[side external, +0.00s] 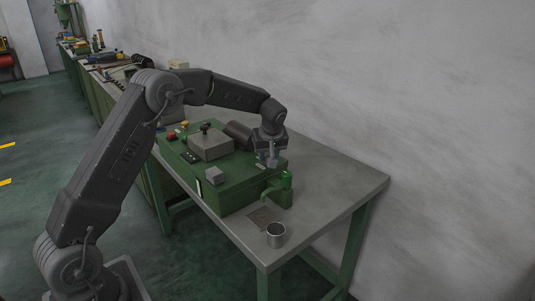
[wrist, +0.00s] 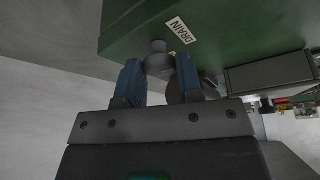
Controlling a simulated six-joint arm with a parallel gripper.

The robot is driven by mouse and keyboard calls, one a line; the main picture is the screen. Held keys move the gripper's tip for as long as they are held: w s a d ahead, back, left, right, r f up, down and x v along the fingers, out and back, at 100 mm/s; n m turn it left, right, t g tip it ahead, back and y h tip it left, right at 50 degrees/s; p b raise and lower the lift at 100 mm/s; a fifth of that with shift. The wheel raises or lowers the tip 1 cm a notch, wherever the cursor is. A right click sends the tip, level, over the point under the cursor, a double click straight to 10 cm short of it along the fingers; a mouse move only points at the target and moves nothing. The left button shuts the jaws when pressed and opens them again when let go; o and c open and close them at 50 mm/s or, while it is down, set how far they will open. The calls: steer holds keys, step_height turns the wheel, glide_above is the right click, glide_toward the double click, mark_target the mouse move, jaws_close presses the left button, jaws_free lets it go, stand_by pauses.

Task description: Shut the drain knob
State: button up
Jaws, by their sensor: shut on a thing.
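The drain knob (wrist: 157,48) is a small grey knob on the green machine (wrist: 225,32), beside a white label reading DRAIN (wrist: 180,30) in the wrist view. My gripper (wrist: 158,64) has its two blue fingers on either side of the knob, shut on it. In the side view my gripper (side external: 271,160) points down at the right end of the machine (side external: 225,192), and the knob cannot be made out there. How far the knob is turned cannot be told.
A green spout (side external: 279,189) stands at the machine's right end. A metal cup (side external: 276,236) stands near the front of the grey table (side external: 335,185). A grey box (side external: 211,145) and dark cylinder (side external: 237,132) sit on the machine. The table's right end is clear; a wall is behind.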

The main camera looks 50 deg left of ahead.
steer(key=shift+n, duration=0.5)
steer(key=o, duration=0.9)
steer(key=shift+r, duration=0.1)
steer(key=v, duration=1.3)
steer(key=shift+w+d+r, duration=0.15)
steer(key=shift+d+r, duration=0.05)
steer(key=shift+r, duration=0.15)
